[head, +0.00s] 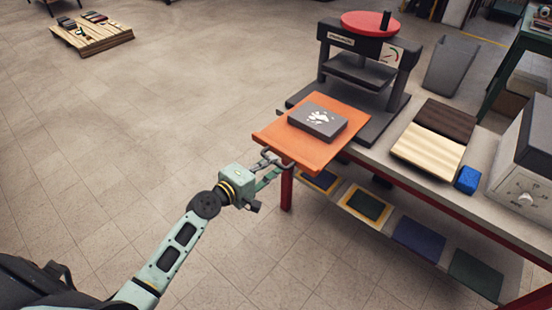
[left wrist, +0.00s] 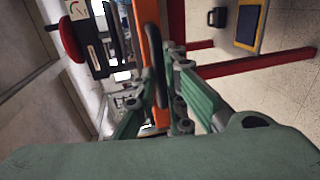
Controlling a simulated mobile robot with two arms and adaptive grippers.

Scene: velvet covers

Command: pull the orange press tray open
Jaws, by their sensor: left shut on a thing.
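The orange press tray (head: 291,151) sticks out from the dark press (head: 355,70) over the table's front edge. A dark grey block (head: 318,121) with a white mark lies on it. My left gripper (head: 271,163) is at the tray's front edge, shut on its dark handle. In the left wrist view the orange tray (left wrist: 153,50) runs up from between my fingers, and the dark handle (left wrist: 156,85) lies between them. The press has a red wheel (head: 370,23) on top. My right gripper is not in view.
On the table right of the press are a dark brown and a pale board (head: 428,151), a blue block (head: 467,180) and a grey box with a dial (head: 525,165). A lower shelf holds coloured panels (head: 418,238). A pallet (head: 92,36) lies far left. The floor in front is clear.

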